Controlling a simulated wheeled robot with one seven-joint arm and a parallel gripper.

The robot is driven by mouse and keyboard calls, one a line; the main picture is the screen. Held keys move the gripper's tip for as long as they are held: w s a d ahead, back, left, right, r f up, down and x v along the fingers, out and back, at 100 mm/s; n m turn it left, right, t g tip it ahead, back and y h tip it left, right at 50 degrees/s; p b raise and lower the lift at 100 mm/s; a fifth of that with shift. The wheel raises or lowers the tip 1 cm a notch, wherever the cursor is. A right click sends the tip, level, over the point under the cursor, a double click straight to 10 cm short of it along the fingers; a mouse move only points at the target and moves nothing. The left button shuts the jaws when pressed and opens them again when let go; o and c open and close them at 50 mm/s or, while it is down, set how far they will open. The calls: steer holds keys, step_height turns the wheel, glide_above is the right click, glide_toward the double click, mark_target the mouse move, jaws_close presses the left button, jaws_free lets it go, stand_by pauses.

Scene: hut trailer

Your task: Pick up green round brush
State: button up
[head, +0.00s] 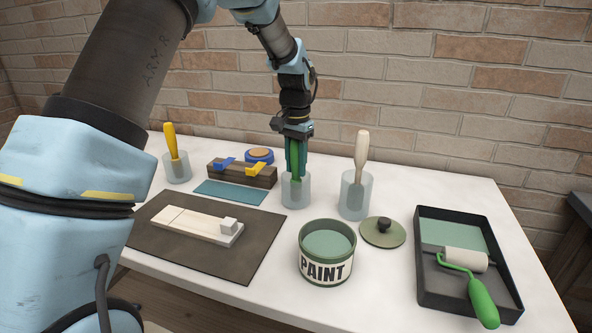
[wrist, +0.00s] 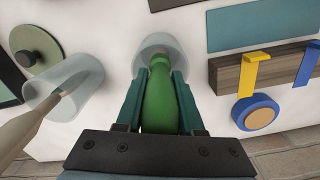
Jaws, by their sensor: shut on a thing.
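The green round brush (wrist: 158,97) stands handle up in a frosted clear cup (head: 296,193) in the middle of the white table. My gripper (head: 296,172) reaches down from above and is shut on the brush's green handle. In the wrist view my gripper's two teal fingers (wrist: 158,90) lie on either side of the handle. The brush's lower end is inside the cup, also seen in the wrist view (wrist: 152,45), and its bristles are hidden.
A cup with a cream-handled brush (head: 361,158) stands close on the right; a yellow-handled brush (head: 171,142) is in a cup at left. A wooden block (head: 240,176) with clips, a paint can (head: 327,252), a lid (head: 382,232) and a roller tray (head: 430,283) surround it. A brick wall stands behind.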

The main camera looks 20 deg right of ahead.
jaws_close()
steer(key=shift+r, duration=0.1)
step_height(320, 180, up, 9)
steer(key=b, duration=0.2)
steer(key=shift+b, duration=0.3)
steer(key=shift+r, duration=0.4)
